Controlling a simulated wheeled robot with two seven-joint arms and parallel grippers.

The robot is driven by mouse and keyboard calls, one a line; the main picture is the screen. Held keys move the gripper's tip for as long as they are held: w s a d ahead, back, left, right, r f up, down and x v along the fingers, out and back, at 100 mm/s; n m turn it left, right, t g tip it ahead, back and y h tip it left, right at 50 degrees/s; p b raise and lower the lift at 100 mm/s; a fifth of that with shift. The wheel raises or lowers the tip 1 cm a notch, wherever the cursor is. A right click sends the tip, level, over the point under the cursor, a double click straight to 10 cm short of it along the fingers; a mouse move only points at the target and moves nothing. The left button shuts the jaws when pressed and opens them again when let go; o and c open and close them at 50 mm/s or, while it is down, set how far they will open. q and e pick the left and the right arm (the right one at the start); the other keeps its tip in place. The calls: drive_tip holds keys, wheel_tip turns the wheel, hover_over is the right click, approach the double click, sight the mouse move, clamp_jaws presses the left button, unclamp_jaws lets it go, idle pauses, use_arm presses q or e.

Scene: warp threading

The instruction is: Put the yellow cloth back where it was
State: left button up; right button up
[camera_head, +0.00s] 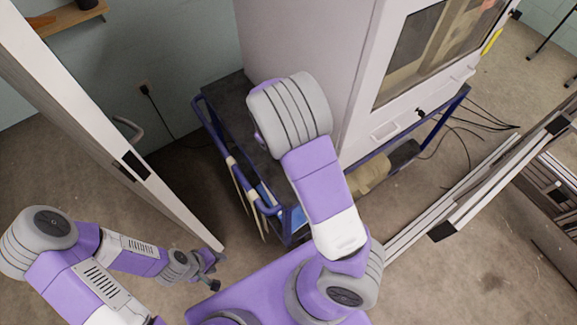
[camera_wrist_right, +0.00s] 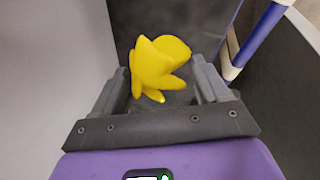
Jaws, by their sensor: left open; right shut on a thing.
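The yellow cloth (camera_wrist_right: 154,64) is bunched up between the two fingers of my right gripper (camera_wrist_right: 163,78) in the right wrist view. The gripper is shut on it, and dark grey surface shows beyond it. I cannot tell whether the cloth touches that surface. In the head view my right arm hides the right gripper and the cloth. My left gripper (camera_head: 213,270) is open and empty at the lower left, near the foot of the white door.
A blue-framed cart (camera_head: 232,160) with a dark top carries a tall white cabinet (camera_head: 305,45). The white door (camera_head: 85,105) stands open at the left. Aluminium rails (camera_head: 480,195) and black cables (camera_head: 462,140) lie to the right.

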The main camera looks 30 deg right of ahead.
drive_tip(key=s+d+r+m+g+y, duration=0.1)
drive_tip(key=s+d+m+g+y, duration=0.15)
drive_tip(key=s, duration=0.35)
drive_tip(key=shift+m+g, duration=0.35)
drive_tip(key=shift+m, duration=0.1)
drive_tip(key=f, duration=0.3)
drive_tip(key=f+b, duration=0.1)
drive_tip(key=f, duration=0.1)
drive_tip(key=shift+a, duration=0.25)
wheel_tip(320, 180, down, 4)
drive_tip(key=shift+f+b, duration=0.15)
drive_tip(key=shift+b, duration=0.5)
drive_tip(key=shift+c, duration=0.4)
drive_tip(key=o, duration=1)
wheel_tip(320, 180, up, 12)
drive_tip(key=p, duration=0.4)
